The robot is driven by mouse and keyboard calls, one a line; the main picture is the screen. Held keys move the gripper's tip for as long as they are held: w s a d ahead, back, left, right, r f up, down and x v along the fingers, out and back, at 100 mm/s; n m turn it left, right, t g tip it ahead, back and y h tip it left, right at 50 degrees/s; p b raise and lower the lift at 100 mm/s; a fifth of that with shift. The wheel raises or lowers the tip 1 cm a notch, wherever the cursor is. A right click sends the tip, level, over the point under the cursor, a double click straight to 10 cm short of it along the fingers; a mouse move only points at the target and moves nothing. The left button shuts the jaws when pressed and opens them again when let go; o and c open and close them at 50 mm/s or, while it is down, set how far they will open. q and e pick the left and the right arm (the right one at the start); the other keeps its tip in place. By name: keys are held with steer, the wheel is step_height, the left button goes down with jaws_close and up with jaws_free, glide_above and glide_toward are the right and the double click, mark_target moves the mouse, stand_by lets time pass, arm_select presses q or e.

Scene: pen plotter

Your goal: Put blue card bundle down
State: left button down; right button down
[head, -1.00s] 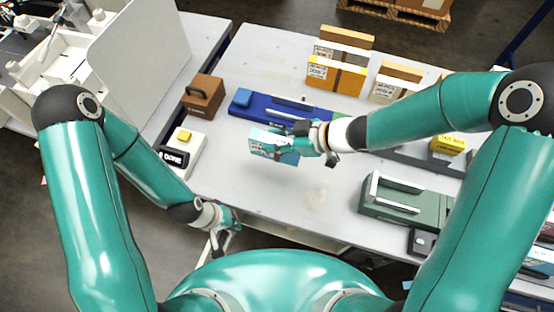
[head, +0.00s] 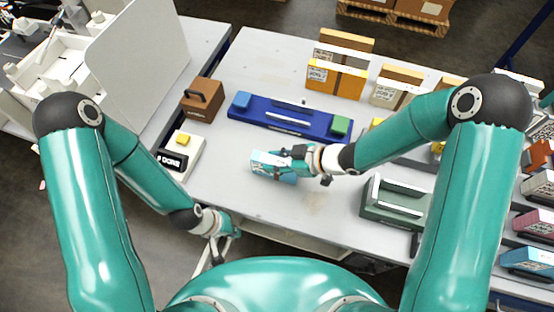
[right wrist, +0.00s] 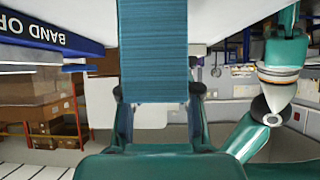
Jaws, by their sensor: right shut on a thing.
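The blue card bundle (head: 264,166) is in the middle of the near part of the grey table (head: 285,212). My right gripper (head: 290,158) is shut on its right side. In the right wrist view the bundle (right wrist: 153,50) shows as a stack of thin blue edges between the two fingers (right wrist: 158,97). The bundle is at or just above the table top; I cannot tell if it touches. My left gripper (head: 217,248) hangs at the table's near left edge, away from the bundle; its finger opening is unclear.
A dark green holder (head: 395,205) is right. Bare table lies around the bundle.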

steer(key=c, duration=0.8)
jaws_free()
steer(key=shift+f, duration=0.1)
steer(key=shift+r, duration=0.2)
steer(key=shift+d+r, duration=0.15)
steer(key=shift+d, duration=0.15)
steer(key=p+v, duration=0.1)
steer(key=v, duration=1)
steer(key=shift+s+d, duration=0.15)
steer(key=shift+s, duration=0.1)
